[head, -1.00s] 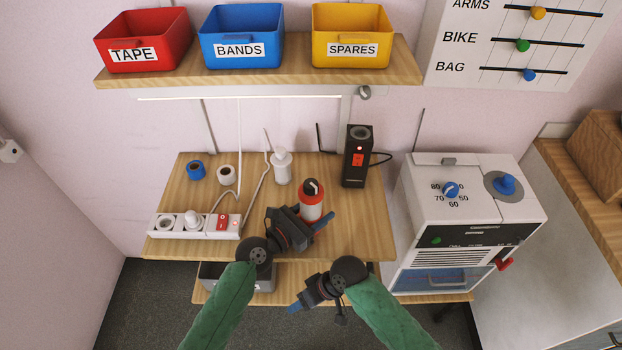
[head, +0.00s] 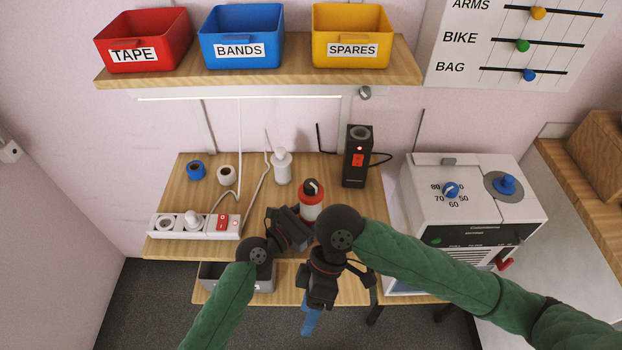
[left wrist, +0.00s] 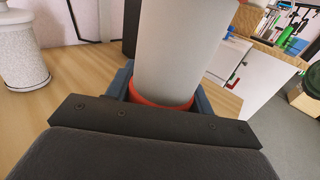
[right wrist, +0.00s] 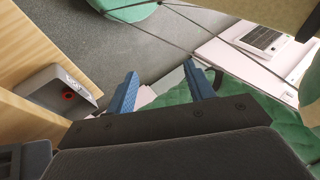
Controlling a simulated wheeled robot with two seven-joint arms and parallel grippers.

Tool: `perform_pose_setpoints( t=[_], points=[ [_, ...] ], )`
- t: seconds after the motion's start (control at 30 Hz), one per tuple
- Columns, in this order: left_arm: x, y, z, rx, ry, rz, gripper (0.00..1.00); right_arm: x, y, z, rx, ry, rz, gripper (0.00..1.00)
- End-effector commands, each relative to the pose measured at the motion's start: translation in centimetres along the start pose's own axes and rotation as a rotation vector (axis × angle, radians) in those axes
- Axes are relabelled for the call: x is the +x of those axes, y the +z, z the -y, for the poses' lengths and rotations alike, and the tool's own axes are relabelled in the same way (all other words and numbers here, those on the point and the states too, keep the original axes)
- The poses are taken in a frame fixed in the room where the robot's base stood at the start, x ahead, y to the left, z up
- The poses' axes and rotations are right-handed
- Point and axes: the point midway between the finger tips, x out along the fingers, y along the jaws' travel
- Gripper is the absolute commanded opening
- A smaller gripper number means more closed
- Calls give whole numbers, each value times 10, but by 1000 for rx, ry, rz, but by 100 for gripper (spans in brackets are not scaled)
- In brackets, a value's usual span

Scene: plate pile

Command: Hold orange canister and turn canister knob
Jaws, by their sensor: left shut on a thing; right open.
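The orange canister (head: 311,199) stands on the wooden table, with an orange-red top band, a white body and a black knob (head: 311,187) with a light mark on top. My left gripper (left wrist: 163,95) is shut on the canister; in the left wrist view its blue fingers sit on both sides of the white body (left wrist: 178,50), near an orange-red band at the bottom. In the head view the arms partly hide this grip. My right gripper (head: 310,322) is open and empty, in front of the table edge and pointing down; its blue fingers show apart in the right wrist view (right wrist: 163,88).
A white bottle (head: 282,166) stands behind the canister to the left. A black device (head: 357,157) with a red switch stands behind it to the right. A power strip (head: 181,226) lies at the left. A white machine (head: 440,205) stands right of the table.

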Motion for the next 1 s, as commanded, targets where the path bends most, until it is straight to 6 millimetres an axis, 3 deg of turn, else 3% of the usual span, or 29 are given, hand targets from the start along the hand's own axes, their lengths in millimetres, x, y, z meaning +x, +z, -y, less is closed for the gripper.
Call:
perform_pose_setpoints(
  t=[0.57, 1.0],
  points=[
    [0, 0, 0, 0, 0, 1, 12, -107, -24, -52, -314, 173, 160, 53],
    [0, 0, 0, 0, 0, 1, 12, -203, -53, -81, -529, 308, 298, 53]
  ],
)
